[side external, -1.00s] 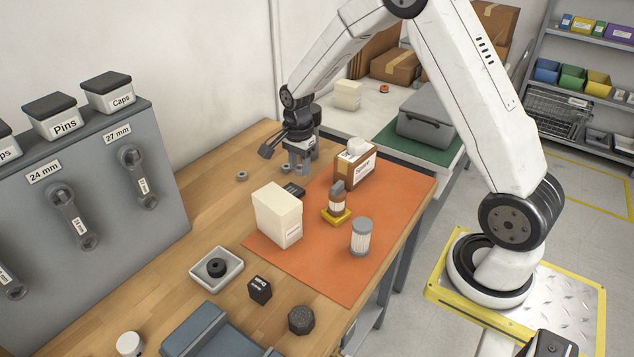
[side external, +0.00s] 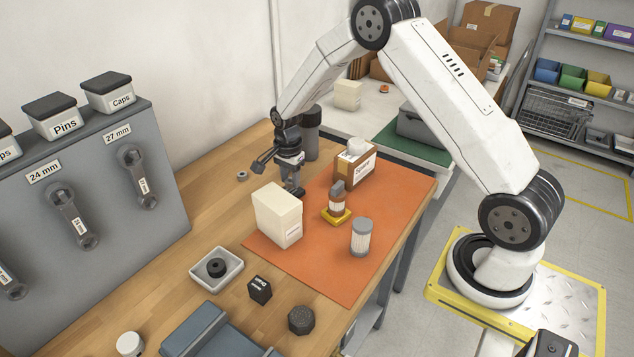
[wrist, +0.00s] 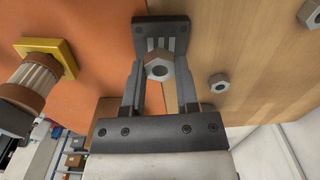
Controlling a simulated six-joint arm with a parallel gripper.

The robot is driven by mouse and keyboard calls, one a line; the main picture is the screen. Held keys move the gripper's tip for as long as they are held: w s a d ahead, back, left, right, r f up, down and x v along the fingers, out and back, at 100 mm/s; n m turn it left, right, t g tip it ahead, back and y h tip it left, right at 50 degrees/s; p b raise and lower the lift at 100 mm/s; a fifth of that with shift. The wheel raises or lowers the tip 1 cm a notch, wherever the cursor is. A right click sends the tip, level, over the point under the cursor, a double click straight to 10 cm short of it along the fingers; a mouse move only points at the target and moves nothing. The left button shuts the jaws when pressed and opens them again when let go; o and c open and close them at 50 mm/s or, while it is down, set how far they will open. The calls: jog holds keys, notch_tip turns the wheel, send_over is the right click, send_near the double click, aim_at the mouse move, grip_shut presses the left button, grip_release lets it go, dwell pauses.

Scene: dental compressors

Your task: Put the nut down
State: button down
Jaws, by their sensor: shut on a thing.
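My gripper (wrist: 159,72) is shut on a silver hex nut (wrist: 158,68), which sits between its fingertips in the wrist view. Just beyond the nut in that view is a dark ridged block (wrist: 161,32), lying where the orange mat (wrist: 90,20) meets the wood. I cannot tell whether the nut touches the block. In the side view my gripper (side external: 294,186) is low over the block, behind the cream box, and the nut is hidden there. Two other nuts lie on the bare wood, one closer (wrist: 219,82) and one at the picture's right edge (wrist: 309,14).
A cream box (side external: 277,215) stands close in front of my gripper. A brown tissue box (side external: 354,166), a bottle on a yellow base (side external: 336,203) and a grey canister (side external: 362,238) stand on the mat. A white tray (side external: 205,278) holds a black ring. Wood left of my gripper is mostly clear.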

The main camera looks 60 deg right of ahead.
aim_at(290, 180)
jog(key=shift+f, duration=0.75)
jog(key=shift+f, duration=0.1)
jog(key=shift+c, duration=1.8)
grip_release()
notch_tip(290, 180, up, 12)
